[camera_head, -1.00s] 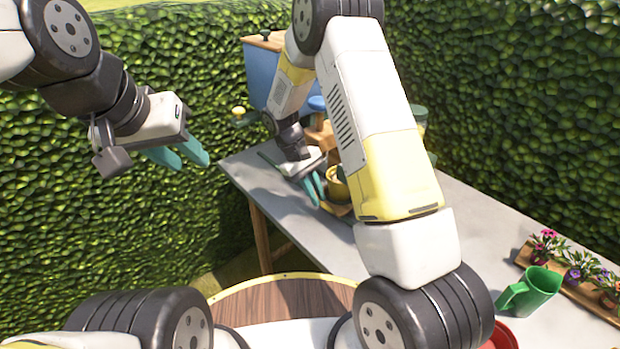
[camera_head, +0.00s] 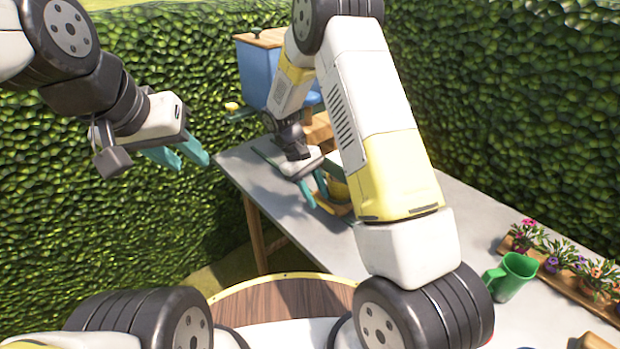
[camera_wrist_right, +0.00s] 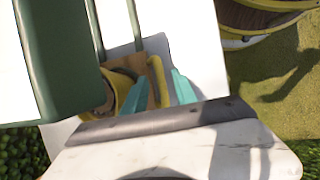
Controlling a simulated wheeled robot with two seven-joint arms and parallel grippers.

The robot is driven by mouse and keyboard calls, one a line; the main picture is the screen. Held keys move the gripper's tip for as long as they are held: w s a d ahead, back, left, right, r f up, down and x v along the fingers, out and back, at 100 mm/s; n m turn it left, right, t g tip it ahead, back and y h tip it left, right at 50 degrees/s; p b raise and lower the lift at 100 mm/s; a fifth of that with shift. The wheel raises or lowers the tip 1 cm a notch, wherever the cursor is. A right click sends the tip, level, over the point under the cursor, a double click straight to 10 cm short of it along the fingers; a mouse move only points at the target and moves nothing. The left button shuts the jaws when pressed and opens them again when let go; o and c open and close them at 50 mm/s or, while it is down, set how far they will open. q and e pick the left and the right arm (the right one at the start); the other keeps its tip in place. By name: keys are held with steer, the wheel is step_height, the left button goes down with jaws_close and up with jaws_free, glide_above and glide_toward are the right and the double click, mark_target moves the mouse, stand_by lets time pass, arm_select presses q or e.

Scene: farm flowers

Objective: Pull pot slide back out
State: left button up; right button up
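The pot slide (camera_head: 338,209) is a small wooden board at the foot of the dispenser stand. A yellow pot (camera_head: 338,188) sits on it, partly hidden by my right arm. My right gripper (camera_head: 313,188) is low over the table at the slide's left side, its teal fingers apart. In the right wrist view, a yellow upright bar (camera_wrist_right: 158,82), apparently the slide's handle, shows between the fingertips; I cannot tell whether they touch it. The slide's board (camera_wrist_right: 133,65) and the pot are partly hidden there. My left gripper (camera_head: 180,152) is open and empty in front of the hedge.
A blue hopper (camera_head: 257,72) with a wooden lid stands at the table's far end. Green rails lie beside my right gripper. The grey table (camera_head: 460,225) between is mostly clear.

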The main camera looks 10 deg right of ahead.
steer(key=v, duration=0.7)
steer(key=shift+a+r, duration=0.15)
steer(key=shift+r, duration=0.2)
steer(key=shift+w, duration=0.15)
